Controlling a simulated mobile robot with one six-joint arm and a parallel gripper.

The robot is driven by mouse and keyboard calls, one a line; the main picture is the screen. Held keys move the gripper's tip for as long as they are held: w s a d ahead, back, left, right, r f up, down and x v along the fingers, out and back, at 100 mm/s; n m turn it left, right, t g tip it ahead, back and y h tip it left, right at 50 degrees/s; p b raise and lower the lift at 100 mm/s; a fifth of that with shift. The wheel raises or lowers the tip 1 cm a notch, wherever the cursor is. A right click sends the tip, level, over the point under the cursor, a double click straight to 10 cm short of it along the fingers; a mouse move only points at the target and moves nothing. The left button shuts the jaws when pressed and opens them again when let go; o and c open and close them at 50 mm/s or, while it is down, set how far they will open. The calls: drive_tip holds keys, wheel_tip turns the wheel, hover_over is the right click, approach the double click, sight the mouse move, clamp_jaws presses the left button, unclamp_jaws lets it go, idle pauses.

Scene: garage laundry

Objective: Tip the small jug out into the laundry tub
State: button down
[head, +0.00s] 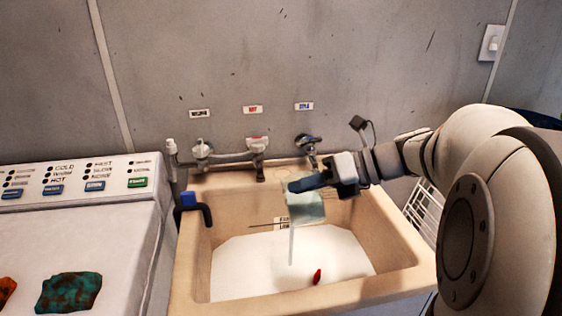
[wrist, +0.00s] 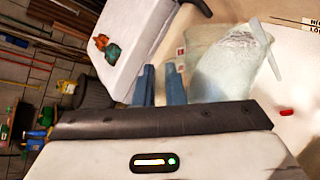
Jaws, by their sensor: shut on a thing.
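The small jug (head: 305,208) is pale teal and see-through, held over the laundry tub; it also shows in the wrist view (wrist: 225,68). My gripper (head: 300,185) is shut on the jug, its blue fingers at the jug's upper side. The jug looks tipped, and a thin pale stream (head: 291,248) runs straight down from it into the tub. The stream also shows in the wrist view (wrist: 267,48). The beige laundry tub (head: 405,262) has a white expanse inside, water or bare floor, I cannot tell. How much the jug holds is hidden.
A small red thing (head: 317,276) lies in the tub. Taps and a spout (head: 258,160) run along the back wall. A dark bent handle (head: 196,207) is at the tub's left rim. A white machine (head: 110,240) with cloths (head: 70,292) stands left.

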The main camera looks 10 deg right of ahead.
drive_tip(key=w+m+g+p, duration=0.2)
drive_tip(key=p, duration=0.1)
drive_tip(key=shift+w+a+r, duration=0.1)
drive_tip(key=shift+w+r, duration=0.2)
drive_tip(key=shift+w, duration=0.05)
drive_tip(key=shift+r+h+p, duration=0.15)
drive_tip(key=shift+h+p, duration=0.15)
drive_tip(key=shift+p, duration=0.15)
drive_tip(key=w+r+g+p, duration=0.1)
drive_tip(key=p, duration=0.4)
drive_tip(key=w+r+m+g+p, duration=0.1)
drive_tip(key=r+p, duration=0.1)
drive_tip(key=p, duration=0.4)
drive_tip(key=shift+w+r+m+p, duration=0.1)
drive_tip(key=shift+w+m+p, duration=0.1)
drive_tip(key=shift+m+p, duration=0.1)
drive_tip(key=w+m+g+p, duration=0.1)
drive_tip(key=w+p, duration=0.1)
drive_tip(key=p, duration=0.4)
drive_tip(key=w+g+p, duration=0.1)
drive_tip(key=w+p, duration=0.1)
drive_tip(key=p, duration=0.4)
drive_tip(key=shift+a+m, duration=0.1)
drive_tip(key=shift+m, duration=0.3)
idle(0.6)
drive_tip(key=shift+w+m+g+p, duration=0.3)
drive_tip(key=shift+w+g+p, duration=0.1)
drive_tip(key=shift+g, duration=0.1)
idle(0.4)
